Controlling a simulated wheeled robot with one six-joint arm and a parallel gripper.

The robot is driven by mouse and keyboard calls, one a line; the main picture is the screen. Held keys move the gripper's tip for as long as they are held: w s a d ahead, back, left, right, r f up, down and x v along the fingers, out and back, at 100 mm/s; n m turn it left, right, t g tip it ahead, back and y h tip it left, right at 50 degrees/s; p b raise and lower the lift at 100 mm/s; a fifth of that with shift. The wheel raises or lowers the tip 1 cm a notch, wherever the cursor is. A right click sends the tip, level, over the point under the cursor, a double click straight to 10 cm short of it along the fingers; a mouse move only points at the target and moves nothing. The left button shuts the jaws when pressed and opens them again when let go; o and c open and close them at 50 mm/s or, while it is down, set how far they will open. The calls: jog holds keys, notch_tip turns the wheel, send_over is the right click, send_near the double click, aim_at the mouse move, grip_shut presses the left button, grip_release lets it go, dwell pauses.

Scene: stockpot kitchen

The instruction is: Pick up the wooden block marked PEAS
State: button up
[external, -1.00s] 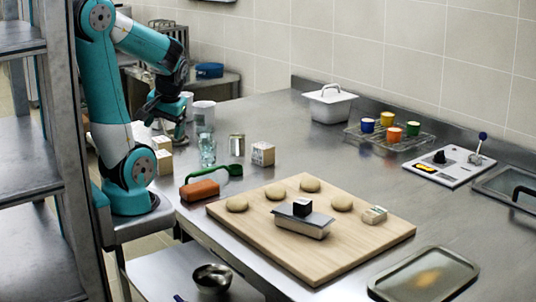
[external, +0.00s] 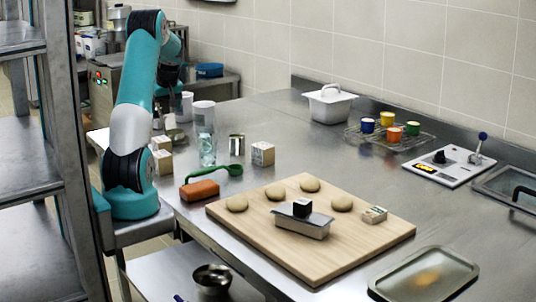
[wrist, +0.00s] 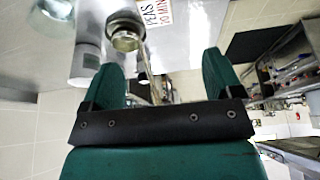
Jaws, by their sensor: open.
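In the wrist view a white face (wrist: 157,14) printed PEAS and 20 MIN shows at the top edge, cut off by the frame. In the external view two pale wooden blocks, a rear one (external: 161,143) and a front one (external: 163,162), stand close beside my arm; their markings are too small to read, so I cannot tell which is PEAS. My gripper (wrist: 160,72) is open and empty, its two green fingers apart, with the PEAS face beyond them. In the external view my upper arm hides most of the gripper.
A metal dish (wrist: 125,32) sits beside the PEAS face. A glass (external: 207,149), a tin (external: 236,146), another block (external: 263,153) and an orange sponge-like brick (external: 200,190) stand nearby. A wooden board (external: 330,262) holds dough rounds and a loaf tin.

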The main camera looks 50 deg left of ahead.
aim_at(162, 139)
jog(key=p+x, duration=0.2)
jog(key=x, duration=1)
jog(key=shift+a, duration=0.15)
jog(key=shift+w+p+x, duration=0.2)
jog(key=shift+p+x, duration=0.25)
jog(key=shift+x, duration=0.9)
jog(key=shift+w+p+x, duration=0.2)
jog(key=shift+p+x, duration=0.25)
jog(key=shift+x, duration=0.85)
jog(key=shift+c, duration=0.4)
jog(key=c, duration=1)
